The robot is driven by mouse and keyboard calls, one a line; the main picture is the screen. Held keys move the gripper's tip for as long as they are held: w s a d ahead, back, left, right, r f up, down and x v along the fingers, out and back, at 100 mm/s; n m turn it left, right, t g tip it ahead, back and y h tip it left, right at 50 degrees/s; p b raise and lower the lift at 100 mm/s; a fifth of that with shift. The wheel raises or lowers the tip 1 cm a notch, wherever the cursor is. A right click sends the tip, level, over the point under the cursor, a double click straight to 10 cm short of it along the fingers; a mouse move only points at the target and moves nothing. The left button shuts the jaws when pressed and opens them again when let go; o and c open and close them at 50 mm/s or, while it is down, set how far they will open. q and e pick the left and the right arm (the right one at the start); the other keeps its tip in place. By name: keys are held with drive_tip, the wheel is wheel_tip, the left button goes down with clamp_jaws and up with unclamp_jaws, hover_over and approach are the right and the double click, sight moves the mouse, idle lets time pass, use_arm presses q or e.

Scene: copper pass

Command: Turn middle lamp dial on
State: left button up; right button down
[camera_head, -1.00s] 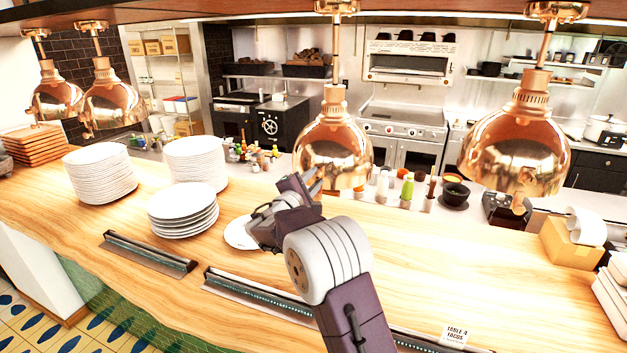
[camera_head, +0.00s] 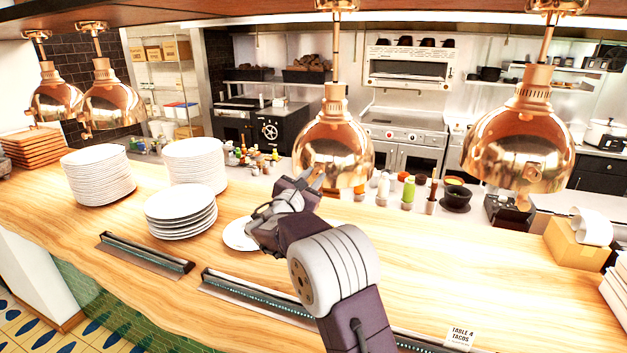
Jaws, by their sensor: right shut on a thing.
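The middle lamp (camera_head: 334,140) is a shiny copper dome hanging from a copper rod above the wooden counter. My right gripper (camera_head: 318,178) reaches up to the lower left rim of this lamp. Its fingers are shut on the small dial under the rim, which the fingers and the gripper body hide. Whether the dial is turned on or off cannot be told. My left gripper is not in view.
Other copper lamps hang at the right (camera_head: 520,140) and at the left (camera_head: 112,98). Stacked white plates (camera_head: 181,208) and a lone plate (camera_head: 238,234) stand on the counter (camera_head: 440,255). A ticket rail (camera_head: 250,296) runs along its front. Bottles stand behind the lamp.

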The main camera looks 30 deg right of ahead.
drive_tip(key=n, duration=0.3)
drive_tip(key=shift+n, duration=0.4)
drive_tip(key=n+p, duration=0.1)
drive_tip(key=n, duration=0.4)
drive_tip(key=shift+t, duration=0.3)
drive_tip(key=shift+n+y, duration=0.3)
drive_tip(key=shift+n, duration=0.1)
drive_tip(key=c, duration=1.2)
unclamp_jaws()
